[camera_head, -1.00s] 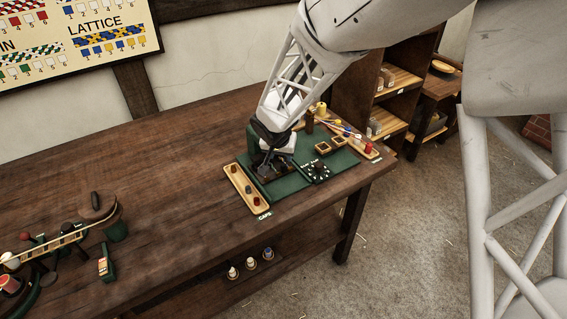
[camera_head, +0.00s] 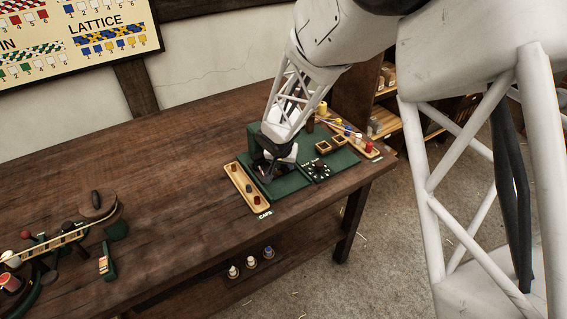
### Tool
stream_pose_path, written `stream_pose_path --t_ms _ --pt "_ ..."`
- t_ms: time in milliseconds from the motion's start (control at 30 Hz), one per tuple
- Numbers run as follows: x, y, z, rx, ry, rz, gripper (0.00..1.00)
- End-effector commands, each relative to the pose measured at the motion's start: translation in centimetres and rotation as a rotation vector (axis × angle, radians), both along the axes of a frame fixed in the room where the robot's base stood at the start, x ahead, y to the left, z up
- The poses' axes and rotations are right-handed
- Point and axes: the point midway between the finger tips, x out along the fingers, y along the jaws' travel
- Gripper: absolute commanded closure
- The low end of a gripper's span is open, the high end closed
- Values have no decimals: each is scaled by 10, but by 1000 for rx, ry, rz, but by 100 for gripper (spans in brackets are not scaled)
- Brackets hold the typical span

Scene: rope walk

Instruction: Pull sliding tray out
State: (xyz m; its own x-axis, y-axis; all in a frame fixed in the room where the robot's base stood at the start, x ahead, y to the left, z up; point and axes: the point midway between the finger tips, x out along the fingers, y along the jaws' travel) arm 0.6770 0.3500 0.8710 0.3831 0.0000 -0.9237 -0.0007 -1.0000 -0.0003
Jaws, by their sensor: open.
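My gripper (camera_head: 266,172) points down over the left part of a green station (camera_head: 293,185) near the right end of the wooden table. It is open. Its dark fingers are small in the picture and close to the station's surface; I cannot tell whether they touch anything. The sliding tray cannot be made out for certain; the fingers and wrist cover part of the station. A pale wooden tray (camera_head: 255,203) labelled CAPS, holding a few small dark and red pieces, lies along the station's left side.
A round dial (camera_head: 318,171) and small square wooden boxes (camera_head: 331,145) sit right of my gripper. A second wooden tray (camera_head: 370,151) with coloured pieces lies at the right edge. The table's middle (camera_head: 165,170) is clear.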

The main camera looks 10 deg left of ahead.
Motion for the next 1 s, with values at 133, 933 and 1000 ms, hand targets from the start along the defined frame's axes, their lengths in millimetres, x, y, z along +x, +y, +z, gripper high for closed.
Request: stream_pose_path --t_ms 133,933,1000 --pt "2 0 -7 0 1 1 52" --pt "3 0 -8 0 0 0 100" --pt "3 0 -8 0 0 0 100"
